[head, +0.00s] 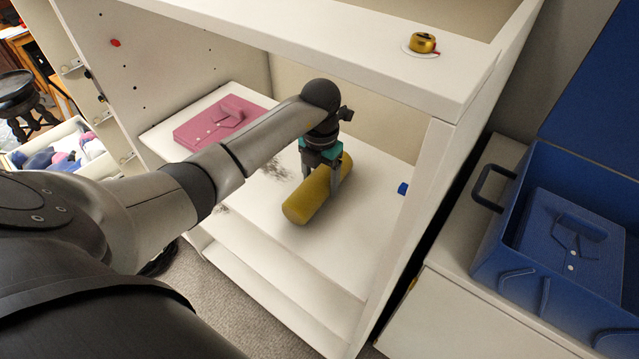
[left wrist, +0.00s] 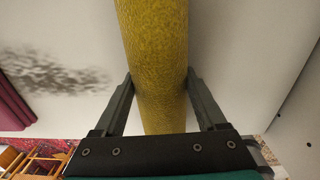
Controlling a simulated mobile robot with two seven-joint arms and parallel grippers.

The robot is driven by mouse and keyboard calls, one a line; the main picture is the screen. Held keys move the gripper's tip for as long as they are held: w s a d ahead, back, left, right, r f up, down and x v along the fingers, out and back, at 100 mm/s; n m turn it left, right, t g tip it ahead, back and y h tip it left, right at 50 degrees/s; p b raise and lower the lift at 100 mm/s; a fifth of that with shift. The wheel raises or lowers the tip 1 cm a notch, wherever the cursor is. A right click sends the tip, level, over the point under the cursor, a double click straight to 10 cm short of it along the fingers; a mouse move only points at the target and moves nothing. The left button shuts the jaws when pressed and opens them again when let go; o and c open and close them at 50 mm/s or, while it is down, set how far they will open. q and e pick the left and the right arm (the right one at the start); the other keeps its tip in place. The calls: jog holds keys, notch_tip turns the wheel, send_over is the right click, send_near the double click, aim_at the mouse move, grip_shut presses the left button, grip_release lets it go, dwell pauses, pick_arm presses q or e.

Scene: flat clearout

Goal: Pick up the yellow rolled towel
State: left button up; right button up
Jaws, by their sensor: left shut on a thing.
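The yellow rolled towel (head: 308,200) lies on the white shelf board inside the open cabinet, slanting from lower left to upper right in the head view. My left gripper (head: 336,180) reaches down over it with a finger on each side, shut on its middle. In the left wrist view the yellow rolled towel (left wrist: 155,50) runs between the two fingers of my left gripper (left wrist: 160,85), which touch its sides. The towel appears to rest on or just above the board; I cannot tell which. My right gripper is not in view.
A pink folded shirt (head: 222,122) lies on the board at the left. A dark smudge (head: 272,168) and a small blue thing (head: 403,188) are also there. A tape measure (head: 423,43) sits on the cabinet top. A blue case (head: 490,245) with a blue folded shirt (head: 570,245) stands at right.

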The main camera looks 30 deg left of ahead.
pick_arm(q)
jog(key=c, duration=0.3)
jog(key=shift+r, duration=0.15)
